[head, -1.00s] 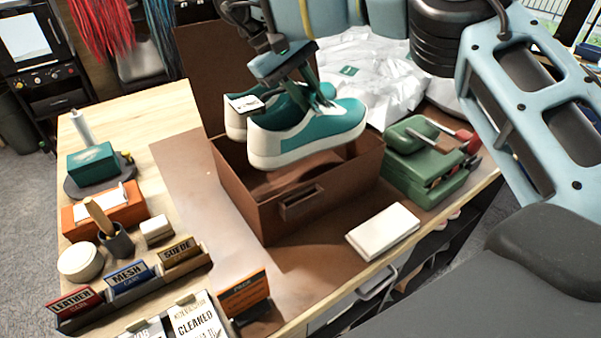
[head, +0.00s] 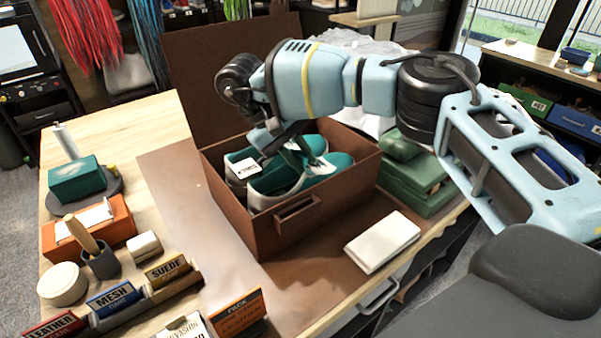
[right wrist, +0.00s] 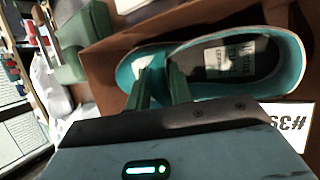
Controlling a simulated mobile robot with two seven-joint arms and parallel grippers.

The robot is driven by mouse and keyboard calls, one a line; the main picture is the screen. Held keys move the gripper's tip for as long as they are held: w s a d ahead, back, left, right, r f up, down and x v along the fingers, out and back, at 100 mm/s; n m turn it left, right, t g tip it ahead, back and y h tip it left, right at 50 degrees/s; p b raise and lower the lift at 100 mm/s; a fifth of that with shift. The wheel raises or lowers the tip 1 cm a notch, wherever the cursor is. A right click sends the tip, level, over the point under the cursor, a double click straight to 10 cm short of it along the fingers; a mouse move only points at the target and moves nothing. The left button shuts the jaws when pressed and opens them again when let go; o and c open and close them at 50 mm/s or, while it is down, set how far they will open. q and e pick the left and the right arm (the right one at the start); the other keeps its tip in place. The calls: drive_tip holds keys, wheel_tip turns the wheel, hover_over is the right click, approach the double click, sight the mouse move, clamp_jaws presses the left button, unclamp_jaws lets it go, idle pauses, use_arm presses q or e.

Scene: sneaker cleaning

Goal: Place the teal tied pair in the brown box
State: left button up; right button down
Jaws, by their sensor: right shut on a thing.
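The teal tied pair (head: 317,170) of sneakers, teal with white-grey parts and a white tag, sits down inside the open brown box (head: 240,219). The box's lid stands up at the back. My right gripper (head: 298,153) reaches into the box from above and is shut on the pair. My left gripper is not in view.
A folded white cloth (head: 382,241) lies in front of the box at right. Green cases (head: 419,183) stand right of the box. An orange box (head: 92,229), a brush cup (head: 101,259) and labelled card holders (head: 117,298) stand at left.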

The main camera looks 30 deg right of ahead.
drive_tip(key=shift+f, duration=2)
drive_tip(key=shift+f, duration=0.1)
drive_tip(key=c, duration=1.3)
unclamp_jaws()
drive_tip(key=shift+o, duration=0.2)
drive_tip(key=v, duration=1.2)
drive_tip(key=shift+b, duration=0.45)
